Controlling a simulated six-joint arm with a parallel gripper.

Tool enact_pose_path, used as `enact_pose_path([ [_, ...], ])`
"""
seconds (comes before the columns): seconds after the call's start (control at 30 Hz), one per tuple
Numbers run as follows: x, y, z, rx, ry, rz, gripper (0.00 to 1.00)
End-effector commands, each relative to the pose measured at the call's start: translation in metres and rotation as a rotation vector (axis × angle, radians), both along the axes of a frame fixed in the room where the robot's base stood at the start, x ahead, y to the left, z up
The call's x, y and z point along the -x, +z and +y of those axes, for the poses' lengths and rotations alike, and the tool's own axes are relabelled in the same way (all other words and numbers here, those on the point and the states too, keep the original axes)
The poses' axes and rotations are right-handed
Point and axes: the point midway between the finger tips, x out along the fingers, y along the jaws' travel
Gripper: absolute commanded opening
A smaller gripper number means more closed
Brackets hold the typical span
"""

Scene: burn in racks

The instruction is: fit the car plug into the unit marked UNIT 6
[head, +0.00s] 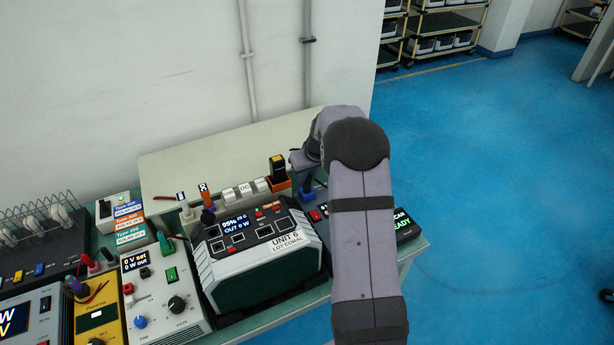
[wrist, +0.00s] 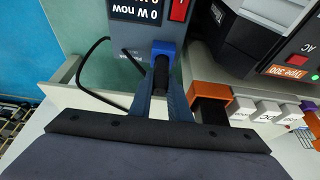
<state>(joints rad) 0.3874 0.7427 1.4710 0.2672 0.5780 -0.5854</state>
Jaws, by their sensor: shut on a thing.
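The unit marked UNIT 6 (head: 262,262) is a dark green and light grey box on the bench, its lit screen reading 95% and OUT 0 W. My gripper (head: 307,172) is behind its right rear corner, partly hidden by my arm. In the wrist view my gripper (wrist: 165,98) is shut on a dark, round-bodied plug (wrist: 161,72), which I take for the car plug. The plug's far end meets a blue piece (wrist: 163,47) at a grey meter box (wrist: 130,35) reading 0 W. I cannot tell whether it is seated there.
An orange holder (wrist: 208,90) stands close beside the gripper, with white DC and USB blocks (wrist: 268,112) next to it. A black cable (wrist: 84,62) loops at the left. Power supplies (head: 165,290) crowd the bench left of the unit.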

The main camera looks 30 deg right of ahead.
Motion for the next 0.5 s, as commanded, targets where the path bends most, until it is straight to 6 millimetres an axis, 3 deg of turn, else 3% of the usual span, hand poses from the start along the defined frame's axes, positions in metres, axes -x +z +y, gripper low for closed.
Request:
enact_pose_path([
  [0.5, 0.000, 0.017, 0.000, 0.001, 0.001, -0.001, 0.00],
])
